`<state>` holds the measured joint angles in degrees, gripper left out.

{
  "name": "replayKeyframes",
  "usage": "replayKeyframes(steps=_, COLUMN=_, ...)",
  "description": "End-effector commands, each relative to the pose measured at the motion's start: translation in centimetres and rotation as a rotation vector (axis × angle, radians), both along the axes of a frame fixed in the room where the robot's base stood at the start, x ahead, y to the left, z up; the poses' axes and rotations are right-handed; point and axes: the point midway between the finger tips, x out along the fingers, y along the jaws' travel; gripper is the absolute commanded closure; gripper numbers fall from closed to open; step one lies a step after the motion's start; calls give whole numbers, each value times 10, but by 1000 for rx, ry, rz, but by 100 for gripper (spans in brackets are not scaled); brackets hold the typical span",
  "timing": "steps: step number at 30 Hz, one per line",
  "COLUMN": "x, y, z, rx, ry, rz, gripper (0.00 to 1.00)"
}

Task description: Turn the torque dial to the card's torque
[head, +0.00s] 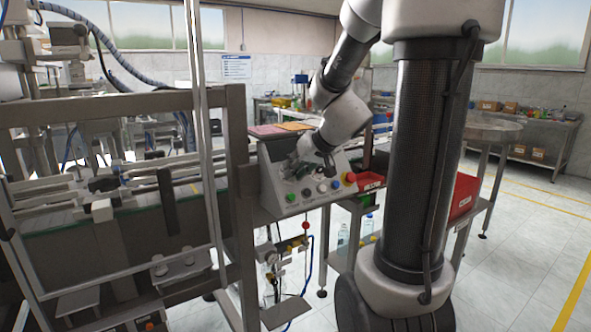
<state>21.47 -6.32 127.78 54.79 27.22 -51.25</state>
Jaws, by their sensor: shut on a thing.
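The grey control panel (270,194) stands left of centre with a sloped face. My gripper (291,173) is down at the upper left part of that face. It is small, dark and shut on what appears to be the torque dial, which the fingers hide. The dial's scale and pointer cannot be read. A pink flat piece (268,131) and an orange one (294,126) show by the top of the panel. I cannot tell whether either is the card, and no torque value is legible.
A metal machine frame (236,150) stands close on the left. Red bins (465,192) are to the right. Open floor lies at far right.

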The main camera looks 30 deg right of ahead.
Motion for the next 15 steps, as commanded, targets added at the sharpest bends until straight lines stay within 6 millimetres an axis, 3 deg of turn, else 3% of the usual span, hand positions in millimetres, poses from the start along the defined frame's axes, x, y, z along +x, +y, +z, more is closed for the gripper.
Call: replayKeyframes(steps=15, x=-1, y=-2, z=-1, rx=391, ry=14, rz=-274, gripper=100)
